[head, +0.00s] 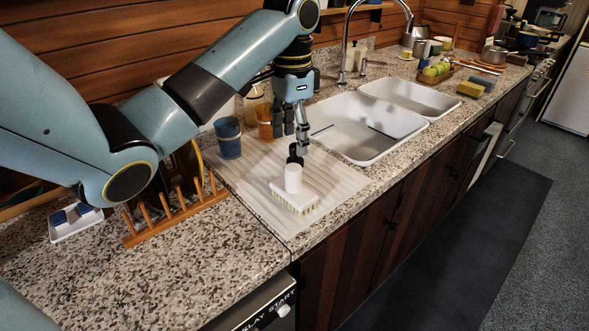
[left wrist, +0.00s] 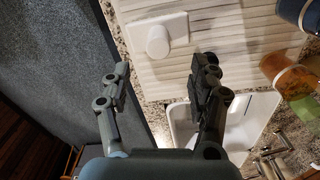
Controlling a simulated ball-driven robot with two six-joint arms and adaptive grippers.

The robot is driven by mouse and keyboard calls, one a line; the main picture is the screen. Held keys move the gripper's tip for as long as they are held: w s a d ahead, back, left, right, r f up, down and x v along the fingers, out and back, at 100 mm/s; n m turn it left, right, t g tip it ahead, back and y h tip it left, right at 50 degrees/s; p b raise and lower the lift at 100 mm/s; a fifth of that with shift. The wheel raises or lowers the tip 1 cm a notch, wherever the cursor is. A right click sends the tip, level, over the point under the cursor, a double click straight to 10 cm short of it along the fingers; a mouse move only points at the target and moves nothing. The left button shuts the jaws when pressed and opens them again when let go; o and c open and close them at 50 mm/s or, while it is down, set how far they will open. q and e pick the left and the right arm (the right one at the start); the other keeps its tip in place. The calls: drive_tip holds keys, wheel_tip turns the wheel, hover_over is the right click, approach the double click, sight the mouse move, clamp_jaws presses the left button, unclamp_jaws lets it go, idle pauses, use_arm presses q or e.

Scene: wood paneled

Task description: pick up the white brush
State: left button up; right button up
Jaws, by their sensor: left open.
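The white brush (head: 294,197) lies on the pale ribbed drainboard, bristles down, with a round white knob on top. In the left wrist view the brush (left wrist: 159,36) is at the top, beyond the fingertips and between their lines. My left gripper (head: 294,138) points down just behind the brush's knob in the head view; its fingers are apart and nothing is between them. It also shows in the left wrist view (left wrist: 161,82) with a wide gap. Whether a fingertip touches the knob cannot be told. My right gripper is not in view.
The drainboard (head: 245,181) borders a double white sink (head: 352,148). A blue cup (head: 228,138) and an orange cup (head: 264,122) stand behind the brush. A wooden peg rack (head: 176,214) is to the left. The counter's front edge is close to the brush.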

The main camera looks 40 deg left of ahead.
sight(293, 167)
use_arm(q)
wheel_tip(293, 167, down, 4)
drive_tip(key=shift+s+d+f+b, duration=0.1)
drive_tip(key=shift+s+f+b, duration=0.05)
drive_tip(key=shift+b, duration=1.05)
drive_tip(key=shift+f, duration=0.3)
wheel_tip(293, 167, down, 4)
drive_tip(key=shift+f+p, duration=0.1)
drive_tip(key=shift+p, duration=0.3)
drive_tip(key=shift+f, duration=0.25)
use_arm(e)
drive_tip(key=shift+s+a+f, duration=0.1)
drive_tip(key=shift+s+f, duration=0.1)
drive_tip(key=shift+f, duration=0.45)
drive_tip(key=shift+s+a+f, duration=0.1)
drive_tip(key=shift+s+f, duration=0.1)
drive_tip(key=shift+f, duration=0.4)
use_arm(q)
drive_tip(key=c, duration=0.4)
clamp_jaws()
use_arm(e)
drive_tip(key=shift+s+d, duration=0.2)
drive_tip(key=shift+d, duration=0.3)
